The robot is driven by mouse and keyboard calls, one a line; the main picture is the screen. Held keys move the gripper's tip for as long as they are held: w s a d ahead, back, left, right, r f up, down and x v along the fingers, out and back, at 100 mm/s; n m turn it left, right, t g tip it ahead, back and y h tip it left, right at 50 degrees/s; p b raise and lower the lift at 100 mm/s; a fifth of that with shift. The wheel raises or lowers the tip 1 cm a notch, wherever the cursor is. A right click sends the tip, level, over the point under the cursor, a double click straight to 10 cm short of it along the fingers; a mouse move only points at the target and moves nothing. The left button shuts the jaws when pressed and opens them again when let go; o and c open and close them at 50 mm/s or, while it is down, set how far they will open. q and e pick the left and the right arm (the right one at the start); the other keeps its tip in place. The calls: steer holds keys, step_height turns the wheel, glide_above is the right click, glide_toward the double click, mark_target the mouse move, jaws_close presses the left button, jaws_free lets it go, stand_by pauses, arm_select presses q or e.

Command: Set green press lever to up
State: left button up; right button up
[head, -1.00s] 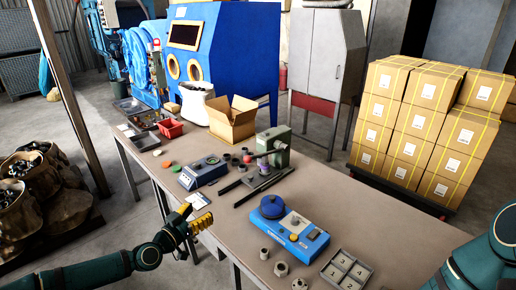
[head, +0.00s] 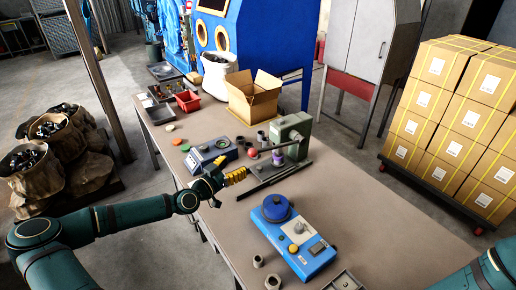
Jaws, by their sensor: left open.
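The green press (head: 294,127) stands upright on the workbench, right of the cardboard box's front. A dark arm, which may be its lever (head: 280,147), reaches left from the press head above small parts, including a pink-purple piece. I cannot clearly tell the lever's angle. My left gripper (head: 240,175), with yellow fingers, is open and empty. It is left of and in front of the press, apart from it, near a dark bar (head: 272,183) lying on the bench. My right arm shows at the lower right, but its gripper is out of view.
A blue device with a round knob (head: 293,236) sits in front of the press. A small blue-grey instrument (head: 211,155) lies behind my left gripper. An open cardboard box (head: 254,98) and red bin (head: 188,101) stand farther back. The bench's right side (head: 385,205) is clear.

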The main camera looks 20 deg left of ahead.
mark_target(251, 153)
arm_select(q)
steer(key=x, duration=1.1)
steer(key=shift+w+d+p, duration=0.1)
steer(key=shift+w+p, duration=0.2)
steer(key=shift+p, duration=0.1)
jaws_close()
